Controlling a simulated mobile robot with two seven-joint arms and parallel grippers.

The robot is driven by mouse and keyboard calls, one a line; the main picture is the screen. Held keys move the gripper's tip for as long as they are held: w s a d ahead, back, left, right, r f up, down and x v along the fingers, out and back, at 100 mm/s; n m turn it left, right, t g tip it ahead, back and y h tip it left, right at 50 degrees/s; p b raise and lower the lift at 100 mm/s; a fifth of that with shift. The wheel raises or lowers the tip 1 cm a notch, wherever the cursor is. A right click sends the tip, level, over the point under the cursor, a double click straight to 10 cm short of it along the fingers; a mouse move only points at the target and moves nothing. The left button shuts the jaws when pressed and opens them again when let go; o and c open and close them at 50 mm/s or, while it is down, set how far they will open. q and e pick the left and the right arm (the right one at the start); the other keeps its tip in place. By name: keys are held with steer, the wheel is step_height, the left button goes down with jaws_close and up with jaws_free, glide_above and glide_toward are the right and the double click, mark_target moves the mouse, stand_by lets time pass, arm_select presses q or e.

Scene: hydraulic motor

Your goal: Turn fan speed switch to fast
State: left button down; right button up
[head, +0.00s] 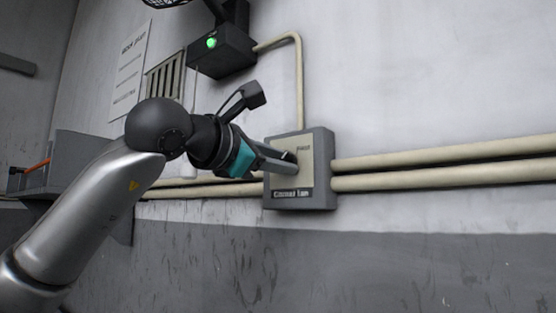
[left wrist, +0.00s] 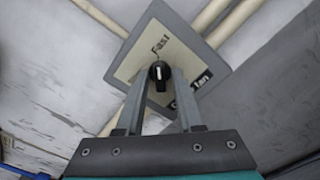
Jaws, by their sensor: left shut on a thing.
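A grey switch box (head: 325,168) with a cream faceplate is fixed to the wall. The word "Fast" is near the top of the plate, and a fan label runs along the bottom. In the left wrist view the box (left wrist: 188,40) appears tilted, with a black knob (left wrist: 159,70) carrying a white mark at its middle. My left gripper (head: 288,161) reaches the plate from the left. In the left wrist view its fingers (left wrist: 160,76) are on either side of the knob, shut on it. The gripper hides the knob in the head view. My right gripper is not in view.
Cream pipes (head: 440,155) run along the wall to the right of the box. A dark unit with a green light (head: 211,43) is above, joined by a conduit (head: 299,80). A grey box (head: 80,160) stands out at left. Space in front of the right wall is clear.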

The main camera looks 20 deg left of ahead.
arm_select(q)
steer(key=c, duration=0.9)
jaws_free()
steer(key=shift+o, duration=0.2)
steer(key=b+v, duration=0.3)
steer(key=v, duration=1.2)
steer(key=shift+s, duration=0.15)
